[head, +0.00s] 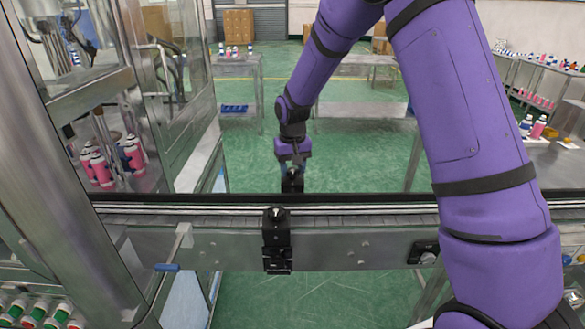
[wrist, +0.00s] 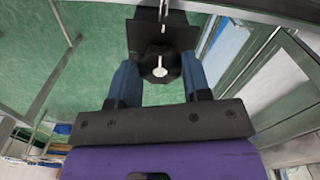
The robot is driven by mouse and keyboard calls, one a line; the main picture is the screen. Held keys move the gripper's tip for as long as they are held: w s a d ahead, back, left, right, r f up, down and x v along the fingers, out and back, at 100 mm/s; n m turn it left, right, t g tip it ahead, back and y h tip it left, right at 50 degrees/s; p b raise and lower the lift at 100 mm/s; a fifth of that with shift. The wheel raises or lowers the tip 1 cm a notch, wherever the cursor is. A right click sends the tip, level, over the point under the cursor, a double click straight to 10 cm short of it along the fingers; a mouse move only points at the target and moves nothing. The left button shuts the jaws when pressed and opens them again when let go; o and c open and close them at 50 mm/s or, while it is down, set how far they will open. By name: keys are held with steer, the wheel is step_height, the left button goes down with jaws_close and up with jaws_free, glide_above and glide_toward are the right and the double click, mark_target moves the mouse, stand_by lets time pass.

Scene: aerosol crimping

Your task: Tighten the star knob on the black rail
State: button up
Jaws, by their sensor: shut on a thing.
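The black star knob (wrist: 158,68) sits between the two blue fingers of my gripper (wrist: 160,72) in the wrist view, with a pale stud at its centre. My gripper is shut on it. A black bracket (wrist: 160,32) lies just beyond the knob. In the head view my gripper (head: 292,166) reaches down at the far side of the black rail (head: 370,198), over a dark fitting (head: 292,182). The knob's lobes are hard to tell apart there, and how tight it is cannot be seen.
A near-side black bracket (head: 277,245) is fixed to the conveyor's metal side (head: 340,247). A small black clamp (head: 424,252) sits further right. A glass-walled machine with pink cans (head: 98,165) stands at left. Green floor (head: 350,150) is open beyond the conveyor.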

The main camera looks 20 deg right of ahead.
mark_target(293, 170)
steer(key=shift+m, duration=0.7)
steer(key=o, duration=0.9)
steer(key=shift+o, duration=0.2)
step_height(293, 170, up, 11)
